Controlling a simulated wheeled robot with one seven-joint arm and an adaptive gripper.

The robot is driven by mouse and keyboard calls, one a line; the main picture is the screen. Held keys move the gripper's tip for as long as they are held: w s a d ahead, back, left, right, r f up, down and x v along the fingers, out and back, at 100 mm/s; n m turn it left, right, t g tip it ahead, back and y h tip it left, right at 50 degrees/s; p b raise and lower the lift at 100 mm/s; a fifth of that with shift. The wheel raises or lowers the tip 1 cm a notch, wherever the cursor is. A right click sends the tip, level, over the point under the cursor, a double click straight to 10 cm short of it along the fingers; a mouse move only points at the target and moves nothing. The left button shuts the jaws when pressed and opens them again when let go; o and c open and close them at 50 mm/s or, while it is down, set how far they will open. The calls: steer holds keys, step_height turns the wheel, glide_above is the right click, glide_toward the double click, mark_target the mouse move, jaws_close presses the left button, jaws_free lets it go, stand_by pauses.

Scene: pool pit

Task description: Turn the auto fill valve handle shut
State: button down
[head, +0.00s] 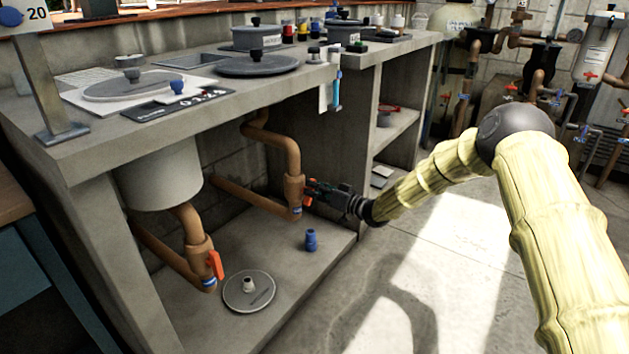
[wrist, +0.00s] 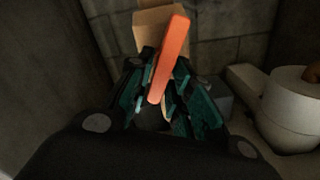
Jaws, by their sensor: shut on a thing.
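Two brown pipes with red-orange valve handles stand in the recess under the concrete counter. My gripper (head: 317,191) is at the right-hand pipe's valve (head: 295,187) in the head view, shut on its orange handle (head: 308,200). In the wrist view the handle (wrist: 174,45) stands long and tilted between the dark green fingers (wrist: 163,92), with the tan valve body (wrist: 156,20) behind it. The gripper hides part of the handle in the head view. The left valve's handle (head: 215,264) hangs roughly along its pipe, apart from my gripper. No label on either valve is readable.
A pale pot (head: 160,178) hangs below the counter (head: 130,133). A round grey lid (head: 249,291) and a blue fitting (head: 311,240) lie on the recess floor. A concrete partition (head: 335,135) is close behind my gripper. The floor to the right is open.

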steer(key=shift+w+d+f+m+p, duration=0.1)
steer(key=shift+f+m+p, duration=0.15)
steer(key=shift+m+p, duration=1.45)
steer(key=shift+w+d+f+m+p, duration=0.2)
steer(key=shift+m+p, duration=0.75)
steer(key=shift+m, duration=1.5)
steer(key=shift+w+d+f+m+p, duration=0.1)
steer(key=shift+f+m+p, duration=0.2)
steer(key=shift+m+p, duration=1.4)
steer(key=shift+m+b, duration=0.35)
steer(key=shift+m, duration=0.2)
steer(key=c, duration=1.4)
jaws_free()
steer(key=shift+o, duration=0.2)
steer(key=shift+a, duration=0.1)
